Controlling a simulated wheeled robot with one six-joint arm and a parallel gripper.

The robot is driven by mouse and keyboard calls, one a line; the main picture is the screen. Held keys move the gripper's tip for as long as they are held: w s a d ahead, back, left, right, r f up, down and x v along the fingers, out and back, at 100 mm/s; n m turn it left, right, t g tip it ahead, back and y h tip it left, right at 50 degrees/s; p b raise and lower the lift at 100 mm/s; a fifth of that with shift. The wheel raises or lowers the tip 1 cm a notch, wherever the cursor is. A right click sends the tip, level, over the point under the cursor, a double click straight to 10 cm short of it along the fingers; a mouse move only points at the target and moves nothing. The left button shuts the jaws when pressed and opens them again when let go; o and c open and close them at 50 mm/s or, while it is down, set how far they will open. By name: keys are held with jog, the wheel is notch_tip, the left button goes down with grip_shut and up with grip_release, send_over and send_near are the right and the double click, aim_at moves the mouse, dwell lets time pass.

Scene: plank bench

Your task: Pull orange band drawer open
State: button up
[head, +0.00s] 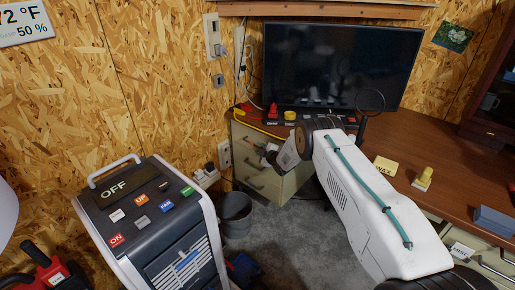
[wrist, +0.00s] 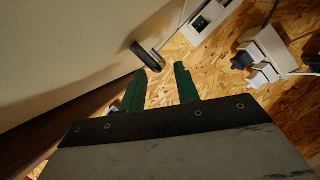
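A cream drawer cabinet (head: 262,190) with several bar handles stands under the desk's left end in the head view. A dark bar on a thin metal post, seemingly a handle (wrist: 147,56), is just beyond the left fingertip. A cream surface (wrist: 70,60) fills the left side.
The brown desktop (head: 420,150) carries a monitor (head: 340,65), a yellow block (head: 386,166) and other small items. A grey bin (head: 235,212) stands left of the cabinet. A wheeled appliance (head: 150,225) is at front left. White plugs (wrist: 263,72) sit on the wall at right.

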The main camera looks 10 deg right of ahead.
jog(key=shift+x, duration=1.45)
